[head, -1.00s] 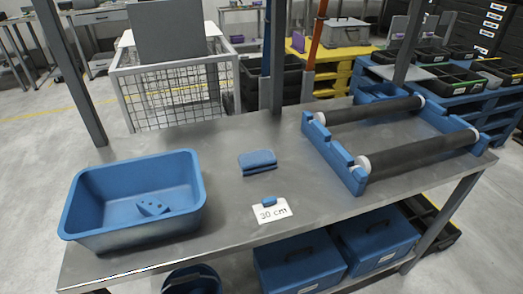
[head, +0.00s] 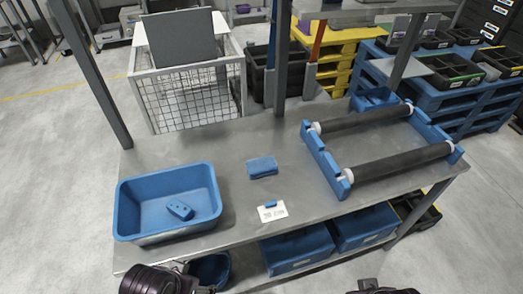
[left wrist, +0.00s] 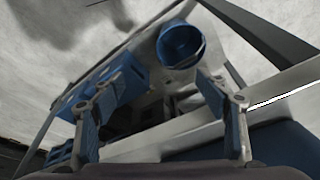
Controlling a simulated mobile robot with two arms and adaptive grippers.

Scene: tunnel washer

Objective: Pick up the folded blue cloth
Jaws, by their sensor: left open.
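The folded blue cloth (head: 262,167) lies flat on the grey metal table, in the middle, to the right of the blue basin. In the head view my left arm shows at the bottom edge, in front of the table and well apart from the cloth; its fingers are out of that view. In the left wrist view my left gripper (left wrist: 165,135) is open, with nothing between its fingers. The cloth is not seen in the left wrist view. At the bottom right of the head view a dark part of mine shows, but no right fingers.
A blue basin (head: 135,207) with a small blue block (head: 180,209) stands at the table's left. A blue roller frame (head: 325,165) fills the right. A blue bucket (left wrist: 180,45) and blue boxes (head: 298,250) sit below.

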